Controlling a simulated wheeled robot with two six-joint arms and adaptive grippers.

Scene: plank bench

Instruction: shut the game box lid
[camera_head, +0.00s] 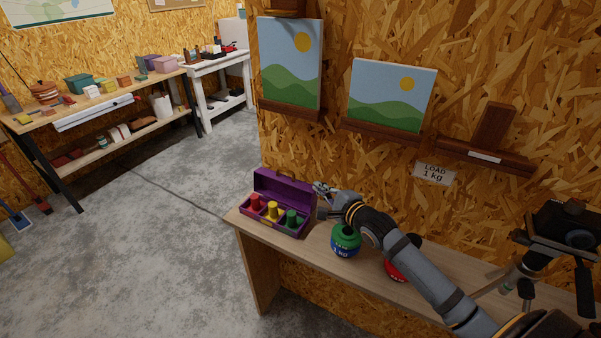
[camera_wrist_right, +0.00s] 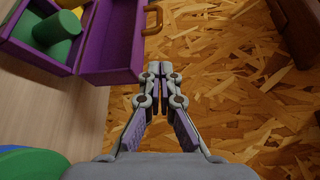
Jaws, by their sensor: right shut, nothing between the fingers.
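The purple game box (camera_head: 272,228) stands on the left end of the bench with its lid (camera_head: 284,190) raised at the back. Red (camera_head: 255,203), yellow (camera_head: 272,211) and green (camera_head: 291,219) pieces stand inside it. My right gripper (camera_head: 320,187) is shut and empty, close to the right end of the raised lid. In the right wrist view the shut fingertips (camera_wrist_right: 160,68) are just below the brown handle (camera_wrist_right: 152,19) on the lid (camera_wrist_right: 112,40); I cannot tell whether they touch it. The green piece (camera_wrist_right: 52,37) also shows there. My left gripper is not in view.
A green and blue 1 kg weight (camera_head: 345,240) stands on the bench (camera_head: 318,252) right of the box. A red weight (camera_head: 396,270) is partly hidden by my right arm. The chipboard wall (camera_head: 380,165) rises behind the bench, with pictures on ledges.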

